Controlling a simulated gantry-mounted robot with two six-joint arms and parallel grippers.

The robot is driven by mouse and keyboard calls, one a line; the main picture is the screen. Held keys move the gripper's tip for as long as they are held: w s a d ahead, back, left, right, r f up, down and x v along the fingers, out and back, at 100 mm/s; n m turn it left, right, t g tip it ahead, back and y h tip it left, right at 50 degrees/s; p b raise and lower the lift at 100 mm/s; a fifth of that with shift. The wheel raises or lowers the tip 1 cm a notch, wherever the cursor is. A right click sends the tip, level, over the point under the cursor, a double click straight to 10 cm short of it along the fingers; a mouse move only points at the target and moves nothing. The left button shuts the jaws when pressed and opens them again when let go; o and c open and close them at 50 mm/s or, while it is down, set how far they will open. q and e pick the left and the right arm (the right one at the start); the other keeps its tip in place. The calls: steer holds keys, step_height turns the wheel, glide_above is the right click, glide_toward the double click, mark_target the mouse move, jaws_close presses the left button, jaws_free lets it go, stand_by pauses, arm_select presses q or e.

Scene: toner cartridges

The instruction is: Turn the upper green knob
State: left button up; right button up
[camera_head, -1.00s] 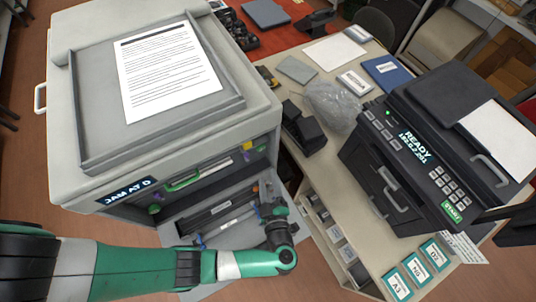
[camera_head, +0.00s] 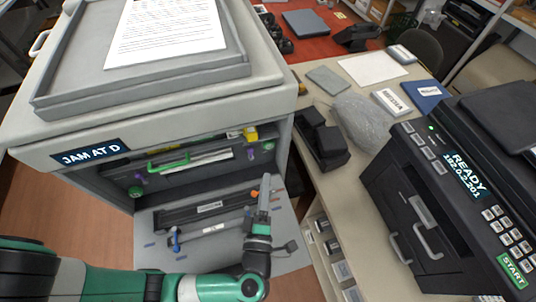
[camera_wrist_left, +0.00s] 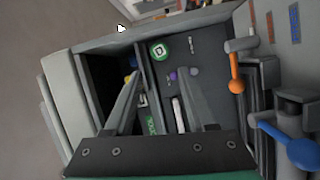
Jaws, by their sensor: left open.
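The jammed printer's open front shows a dark panel. A round green knob (camera_head: 268,145) is at the panel's right end, and it also shows in the left wrist view (camera_wrist_left: 159,50) with a white mark. A second green knob (camera_head: 135,191) is lower, at the panel's left end. A green handle (camera_head: 168,162) lies between them. My left gripper (camera_head: 264,182) is in front of the opening, below the right-hand knob. In the left wrist view its fingers (camera_wrist_left: 158,80) are apart, with the knob beyond the tips and nothing visible between them. My right gripper is out of view.
An open flap below the panel carries an orange lever (camera_head: 254,193) and a blue lever (camera_head: 174,237), close to my left gripper. The grey printer housing (camera_head: 190,115) overhangs the panel. A black READY machine (camera_head: 440,190) stands on the counter at right.

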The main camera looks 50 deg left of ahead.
mark_target(269, 146)
arm_select(q)
steer(key=b+x, duration=0.1)
steer(key=x, duration=1)
steer(key=shift+w+a, duration=0.1)
steer(key=shift+a, duration=0.05)
steer(key=shift+c, duration=0.2)
jaws_close()
